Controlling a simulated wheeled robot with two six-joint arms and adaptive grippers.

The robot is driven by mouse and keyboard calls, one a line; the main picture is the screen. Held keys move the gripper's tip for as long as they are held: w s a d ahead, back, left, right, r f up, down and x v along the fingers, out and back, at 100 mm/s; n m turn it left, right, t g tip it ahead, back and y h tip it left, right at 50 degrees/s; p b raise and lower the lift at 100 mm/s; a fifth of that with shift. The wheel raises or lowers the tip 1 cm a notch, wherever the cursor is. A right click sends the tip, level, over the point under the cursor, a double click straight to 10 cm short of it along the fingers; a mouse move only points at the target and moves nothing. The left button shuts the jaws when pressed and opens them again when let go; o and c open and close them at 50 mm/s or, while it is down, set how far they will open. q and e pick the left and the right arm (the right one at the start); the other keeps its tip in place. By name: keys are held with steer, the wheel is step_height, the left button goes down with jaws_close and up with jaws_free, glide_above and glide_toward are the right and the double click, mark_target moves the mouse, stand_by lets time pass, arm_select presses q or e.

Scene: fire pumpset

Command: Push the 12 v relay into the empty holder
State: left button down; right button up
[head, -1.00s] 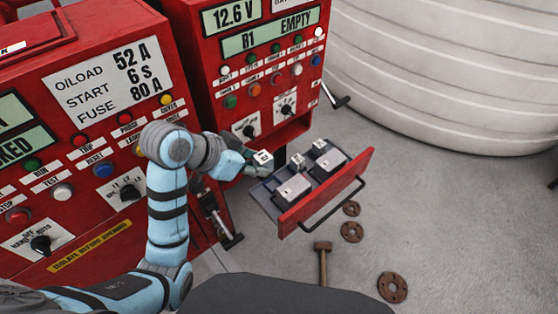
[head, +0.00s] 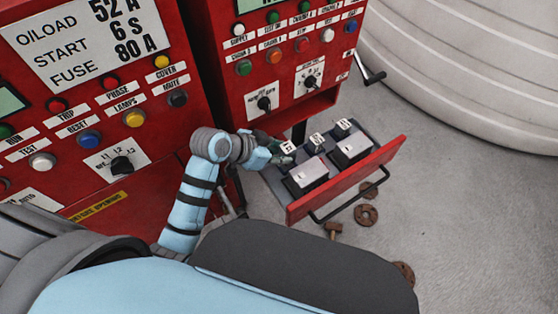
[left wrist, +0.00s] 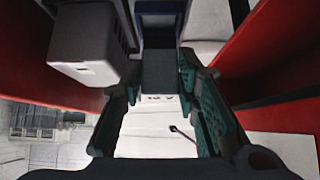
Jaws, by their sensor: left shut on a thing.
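My left gripper (head: 275,152) is at the left back corner of the open drawer (head: 345,181) in the head view. It is shut on a small relay (head: 288,147) with a white, labelled top. In the left wrist view a dark block (left wrist: 160,72) sits between the green fingers, seemingly the relay's side. Two similar small relays stand to its right, a middle one (head: 317,139) and a far one (head: 343,125). The empty holder is not clearly visible; the gripper and relay cover that corner. I cannot tell whether the relay touches a holder. My right gripper is not in view.
Two larger grey-white boxes, a near one (head: 307,175) and a far one (head: 351,149), stand in the drawer close to the relays. Red control cabinets (head: 215,60) rise behind and left.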

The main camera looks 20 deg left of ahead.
mark_target(279, 167)
arm_select(q)
step_height(279, 167, down, 3)
steer(key=shift+f+b, duration=0.15)
steer(key=shift+b, duration=0.15)
steer(key=shift+s, duration=0.4)
steer(key=c, duration=1.5)
jaws_free()
steer(key=shift+w, duration=0.4)
steer(key=p+v, duration=0.2)
steer(key=v, duration=1)
steer(key=shift+s+a+p, duration=0.1)
steer(key=shift+p, duration=0.2)
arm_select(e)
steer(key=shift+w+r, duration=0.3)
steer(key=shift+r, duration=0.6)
